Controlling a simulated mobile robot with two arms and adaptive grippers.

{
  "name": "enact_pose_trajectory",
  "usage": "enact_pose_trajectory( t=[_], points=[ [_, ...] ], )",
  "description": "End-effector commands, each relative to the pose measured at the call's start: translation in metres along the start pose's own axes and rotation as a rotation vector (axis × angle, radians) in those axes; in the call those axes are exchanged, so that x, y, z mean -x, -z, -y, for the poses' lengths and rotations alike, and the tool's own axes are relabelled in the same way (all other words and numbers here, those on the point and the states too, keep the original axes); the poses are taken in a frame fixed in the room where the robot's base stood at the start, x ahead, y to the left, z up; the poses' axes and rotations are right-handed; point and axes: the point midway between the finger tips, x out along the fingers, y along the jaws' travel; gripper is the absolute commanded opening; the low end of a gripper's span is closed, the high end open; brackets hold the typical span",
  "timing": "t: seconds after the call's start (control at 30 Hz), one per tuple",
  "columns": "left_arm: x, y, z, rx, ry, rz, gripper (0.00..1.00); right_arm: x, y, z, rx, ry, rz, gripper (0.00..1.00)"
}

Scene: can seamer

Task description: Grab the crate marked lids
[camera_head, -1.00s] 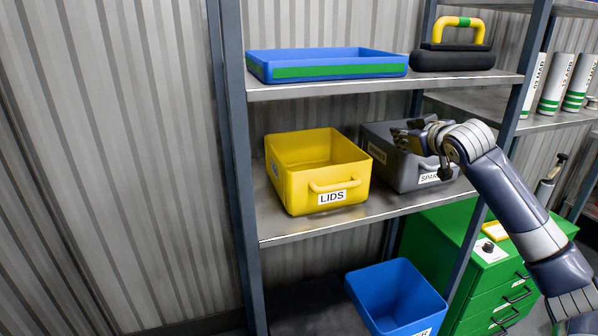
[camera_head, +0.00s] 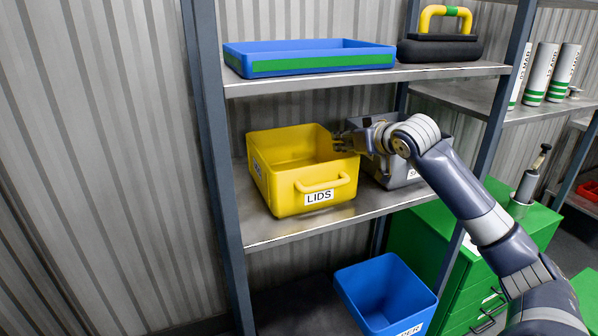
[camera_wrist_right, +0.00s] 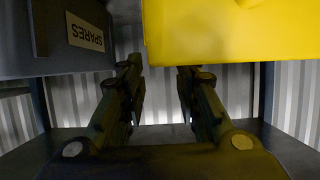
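The yellow crate labelled LIDS (camera_head: 285,188) sits upright on the middle shelf (camera_head: 270,232), its front handle facing me. Its yellow wall (camera_wrist_right: 235,35) fills the upper right of the right wrist view. My right gripper (camera_head: 345,142) is at the crate's right rim, beside the grey crate. I cannot tell whether it touches the yellow crate. In the right wrist view its two fingers (camera_wrist_right: 161,70) are apart with nothing gripped between them. My left gripper is not in view.
The grey SPARES crate (camera_head: 400,177) stands right of the yellow one, partly hidden by my arm; it also shows in the right wrist view (camera_wrist_right: 50,35). A blue tray (camera_head: 310,58) is on the shelf above. A blue bin (camera_head: 385,290) stands below.

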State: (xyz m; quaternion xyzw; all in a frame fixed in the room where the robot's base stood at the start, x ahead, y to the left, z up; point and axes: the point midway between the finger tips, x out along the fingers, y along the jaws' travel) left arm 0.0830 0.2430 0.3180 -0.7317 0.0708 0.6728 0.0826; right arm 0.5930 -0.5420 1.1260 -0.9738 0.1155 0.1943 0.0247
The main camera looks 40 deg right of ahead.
Motion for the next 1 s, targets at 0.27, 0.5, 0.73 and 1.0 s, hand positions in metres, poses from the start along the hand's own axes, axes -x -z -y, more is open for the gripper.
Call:
enact_pose_trajectory(
  t=[0.27,0.5,0.73,1.0],
  points=[
    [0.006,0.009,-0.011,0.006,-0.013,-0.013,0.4,-0.017,0.001,0.0,0.001,0.001,-0.001,0.3],
    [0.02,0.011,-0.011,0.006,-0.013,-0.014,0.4,-0.045,0.004,-0.003,-0.003,0.001,-0.001,0.3],
    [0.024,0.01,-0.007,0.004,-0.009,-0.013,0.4,-0.066,0.002,-0.003,0.0,0.001,-0.001,0.3],
    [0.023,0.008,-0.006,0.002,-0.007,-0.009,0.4,-0.068,0.001,-0.003,0.003,0.001,-0.001,0.28]
  ],
)
